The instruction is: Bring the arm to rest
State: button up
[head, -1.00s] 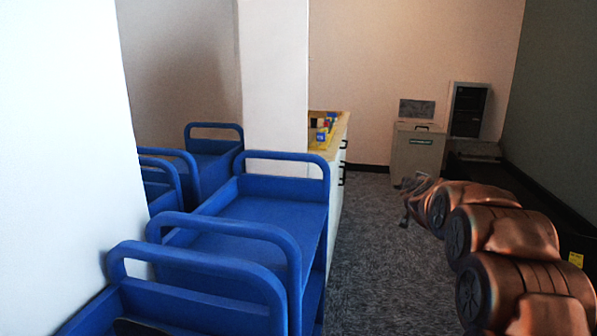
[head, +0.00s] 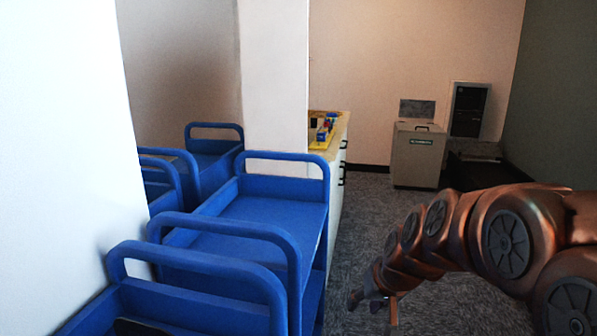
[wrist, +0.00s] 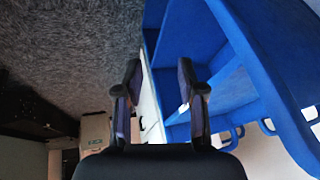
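My arm reaches in from the right edge of the head view, bent downward over the carpet. My gripper (head: 374,303) hangs at its end, low and just right of the nearest blue carts. In the wrist view my gripper (wrist: 160,90) shows two dark fingers spread apart, with nothing between them. Behind the gap lie the carpet and the edge of a blue cart.
Blue carts (head: 262,214) line the left side, close to my gripper. A counter (head: 337,185) with small coloured items stands behind them. A grey bin (head: 417,160) stands at the back wall. Carpet (head: 375,225) lies open between the carts and the right side.

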jog(key=s+d+f+g+h, duration=0.15)
jog(key=s+g, duration=0.25)
jog(key=s, duration=1.1)
jog(key=s+d+f+g+h, duration=0.1)
jog(key=s+d+f+g, duration=0.25)
jog(key=s, duration=1.25)
jog(key=s+p+v, duration=0.3)
jog(key=p+v, duration=0.9)
jog(key=s+r+p+v, duration=0.1)
jog(key=s+p+v, duration=0.2)
jog(key=p+v, duration=0.9)
jog(key=shift+a+r+t, duration=0.25)
jog(key=shift+r+t, duration=0.2)
jog(key=shift+r, duration=0.3)
jog(key=shift+w+d, duration=0.15)
